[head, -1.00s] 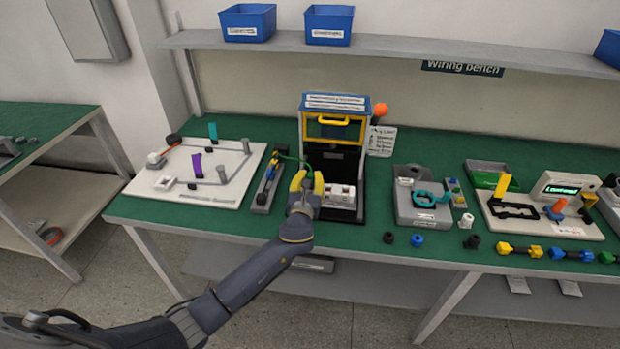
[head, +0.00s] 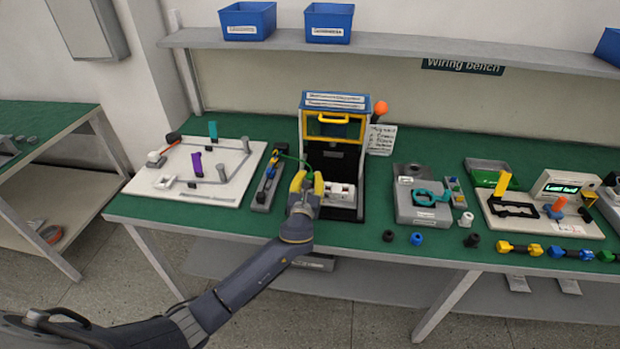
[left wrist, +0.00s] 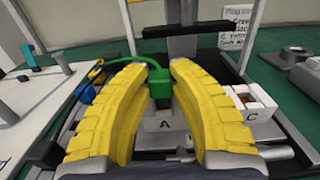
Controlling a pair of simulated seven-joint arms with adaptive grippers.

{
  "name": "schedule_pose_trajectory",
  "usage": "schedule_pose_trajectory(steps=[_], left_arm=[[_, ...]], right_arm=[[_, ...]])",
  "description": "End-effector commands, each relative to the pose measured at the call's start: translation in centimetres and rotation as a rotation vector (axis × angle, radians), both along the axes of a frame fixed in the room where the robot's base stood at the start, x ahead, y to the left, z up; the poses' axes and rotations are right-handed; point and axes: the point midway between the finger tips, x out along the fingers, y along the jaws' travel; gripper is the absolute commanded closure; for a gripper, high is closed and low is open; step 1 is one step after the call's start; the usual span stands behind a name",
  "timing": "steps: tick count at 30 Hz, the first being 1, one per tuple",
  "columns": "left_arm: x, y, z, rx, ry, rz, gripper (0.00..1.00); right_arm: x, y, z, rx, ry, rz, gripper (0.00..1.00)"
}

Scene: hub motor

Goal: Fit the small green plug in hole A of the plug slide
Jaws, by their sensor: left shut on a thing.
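My left gripper (head: 306,180) has yellow fingers and stands in front of the blue-topped station. In the left wrist view its fingertips (left wrist: 158,72) are closed around the small green plug (left wrist: 160,84), which has a green cord running off to the left. The plug is above the grey face marked A (left wrist: 164,125) of the plug slide. Its lower end hides any hole there, so I cannot tell whether it is in it. The slide's white part marked C (left wrist: 252,112) shows right of the fingers. In the head view the white part (head: 342,193) is beside the gripper. My right gripper is not in view.
The station (head: 336,105) with a yellow handle rises behind the slide. A narrow holder (head: 265,185) stands close left of the gripper, and a white board (head: 225,190) lies farther left. A grey fixture (head: 420,208) is to the right, past some free green bench.

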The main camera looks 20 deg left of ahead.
Motion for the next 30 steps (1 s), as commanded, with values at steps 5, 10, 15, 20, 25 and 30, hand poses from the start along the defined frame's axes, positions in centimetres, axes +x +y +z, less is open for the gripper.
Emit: schedule_pose_trajectory(steps=[5,10,15,20,25,30], left_arm=[[0.0,0.0,-0.33,0.0,0.0,0.0,1.0],[0.01,0.01,-0.64,0.0,0.001,0.001,1.0],[0.0,0.02,-0.91,0.0,0.001,0.001,1.0],[0.0,0.02,-1.0,0.001,0.0,0.001,0.69],[0.0,0.02,-1.01,0.001,0.0,0.001,0.52],[0.0,0.02,-1.02,0.001,0.0,0.0,0.52]], right_arm=[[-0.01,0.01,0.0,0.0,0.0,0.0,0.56],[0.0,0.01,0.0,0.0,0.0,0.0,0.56],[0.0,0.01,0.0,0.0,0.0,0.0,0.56],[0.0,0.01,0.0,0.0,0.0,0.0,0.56],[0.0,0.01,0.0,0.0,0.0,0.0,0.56],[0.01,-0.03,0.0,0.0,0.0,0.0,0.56]])
